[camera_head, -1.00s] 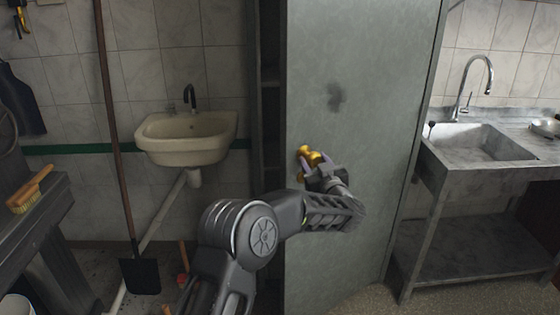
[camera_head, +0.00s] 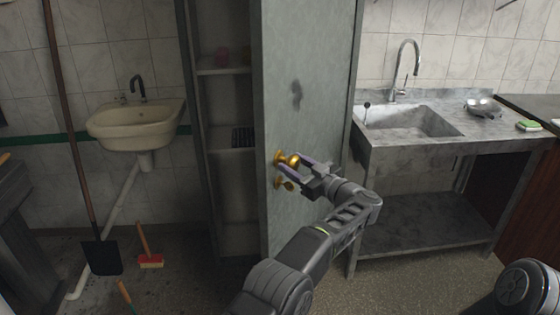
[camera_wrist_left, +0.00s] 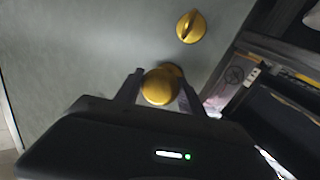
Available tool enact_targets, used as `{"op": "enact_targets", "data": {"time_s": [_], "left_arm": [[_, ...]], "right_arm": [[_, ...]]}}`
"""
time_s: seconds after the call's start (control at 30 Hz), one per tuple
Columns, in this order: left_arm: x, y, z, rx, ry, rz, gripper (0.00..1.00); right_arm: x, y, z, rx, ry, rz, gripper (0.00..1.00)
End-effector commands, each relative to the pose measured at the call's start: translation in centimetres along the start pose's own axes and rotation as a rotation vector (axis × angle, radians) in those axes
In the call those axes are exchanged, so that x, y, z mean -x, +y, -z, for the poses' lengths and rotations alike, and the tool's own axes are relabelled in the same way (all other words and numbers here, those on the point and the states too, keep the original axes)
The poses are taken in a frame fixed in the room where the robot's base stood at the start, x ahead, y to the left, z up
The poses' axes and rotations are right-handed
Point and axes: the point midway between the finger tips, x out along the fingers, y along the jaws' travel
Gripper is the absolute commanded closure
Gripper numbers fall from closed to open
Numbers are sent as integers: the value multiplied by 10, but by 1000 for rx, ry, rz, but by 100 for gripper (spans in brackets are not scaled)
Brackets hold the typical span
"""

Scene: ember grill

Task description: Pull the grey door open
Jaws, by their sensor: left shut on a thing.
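The grey door (camera_head: 300,75) stands partly open in the head view, with the cabinet's shelves (camera_head: 232,135) showing to its left. A round brass knob (camera_head: 292,160) sits near the door's left edge. My left gripper (camera_head: 284,166) is shut on the knob, a finger on either side of it. The wrist view shows the same knob (camera_wrist_left: 160,87) between the two fingers. A brass turn-piece (camera_wrist_left: 191,27) is on the door beside the knob. In the head view my right gripper does not show.
A steel-grey sink table (camera_head: 420,145) stands to the right of the door. A wall basin (camera_head: 138,125), a shovel (camera_head: 101,256) and a red brush (camera_head: 150,261) are on the left. The floor before the cabinet shows some bare room.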

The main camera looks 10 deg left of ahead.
Motion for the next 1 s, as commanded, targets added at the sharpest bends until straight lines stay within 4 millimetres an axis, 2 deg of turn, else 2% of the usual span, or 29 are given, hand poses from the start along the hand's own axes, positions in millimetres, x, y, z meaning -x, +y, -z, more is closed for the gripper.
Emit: {"op": "enact_targets", "data": {"time_s": [0.17, 0.5, 0.53, 0.77, 1.0], "left_arm": [[8, 2, 0, 2, 3, 12, 100], [9, 2, 0, 3, 2, 12, 100], [9, 2, 0, 3, 2, 12, 52], [9, 2, 0, 2, 1, 10, 34], [10, 3, 0, 1, 1, 8, 34]], "right_arm": [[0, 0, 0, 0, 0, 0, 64], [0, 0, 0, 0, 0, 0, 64], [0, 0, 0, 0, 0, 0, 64], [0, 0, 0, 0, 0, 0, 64], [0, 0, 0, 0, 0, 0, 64]]}}
